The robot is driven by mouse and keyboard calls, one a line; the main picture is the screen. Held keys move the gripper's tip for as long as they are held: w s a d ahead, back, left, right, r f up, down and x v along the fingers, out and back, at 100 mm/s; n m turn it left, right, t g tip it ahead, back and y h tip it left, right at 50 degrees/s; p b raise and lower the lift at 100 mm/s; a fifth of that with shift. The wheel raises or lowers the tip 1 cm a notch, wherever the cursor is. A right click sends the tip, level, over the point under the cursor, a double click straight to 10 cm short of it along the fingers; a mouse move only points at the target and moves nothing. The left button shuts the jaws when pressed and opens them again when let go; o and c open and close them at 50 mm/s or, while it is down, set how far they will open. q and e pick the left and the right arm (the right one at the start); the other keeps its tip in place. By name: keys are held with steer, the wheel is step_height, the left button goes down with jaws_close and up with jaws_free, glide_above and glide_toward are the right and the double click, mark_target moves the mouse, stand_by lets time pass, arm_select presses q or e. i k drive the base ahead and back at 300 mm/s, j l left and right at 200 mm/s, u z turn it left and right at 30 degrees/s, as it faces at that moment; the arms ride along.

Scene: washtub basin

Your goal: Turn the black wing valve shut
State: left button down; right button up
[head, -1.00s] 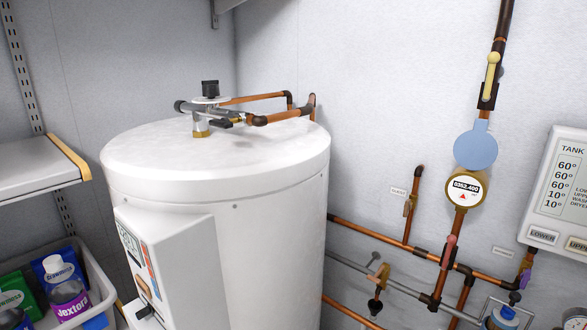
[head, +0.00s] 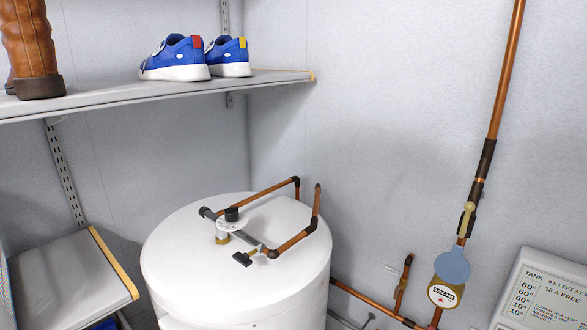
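A black wing-shaped handle (head: 242,259) sits on the pipe fittings on top of the white cylindrical tank (head: 180,270). A black cap (head: 231,214) stands upright on a fitting just behind it, above a brass base. I cannot tell for certain which of these is the wing valve, nor whether it is open or shut. Neither of my grippers shows in the head view, and nothing is touching the fittings.
A shelf (head: 180,88) with blue shoes (head: 178,58) and a brown boot (head: 32,48) hangs above the tank. A lower shelf (head: 70,280) is at left. A copper pipe (head: 507,75) with a yellow lever (head: 467,218) and round meter (head: 445,292) runs down the right wall.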

mark_target(244, 259)
steer(key=i+j+u, duration=0.3)
steer(key=u, duration=0.15)
steer(key=i+j+u, duration=0.35)
steer(key=u, duration=0.15)
